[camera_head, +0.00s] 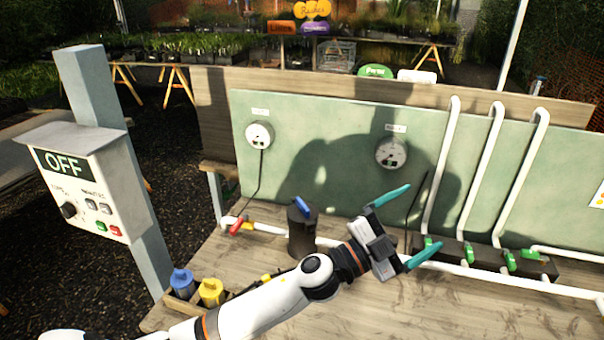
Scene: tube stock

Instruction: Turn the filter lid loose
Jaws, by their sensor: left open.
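The filter (301,238) is a dark upright cylinder standing on the wooden bench, left of the middle of the head view. Its dark lid (294,210) is on top, and a blue piece (303,206) shows at the lid. My left gripper (424,215) is to the right of the filter and apart from it. Its two teal fingers are spread wide and hold nothing. My left forearm passes in front of the bench below the filter. My right gripper is not in view.
A white pipe with a red-handled valve (237,226) runs to the filter from the left. Green-handled valves (470,252) and white pipes stand at right. A gauge panel (330,130) backs the bench. A crate with blue and yellow containers (211,291) and an OFF control box (85,175) are at left.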

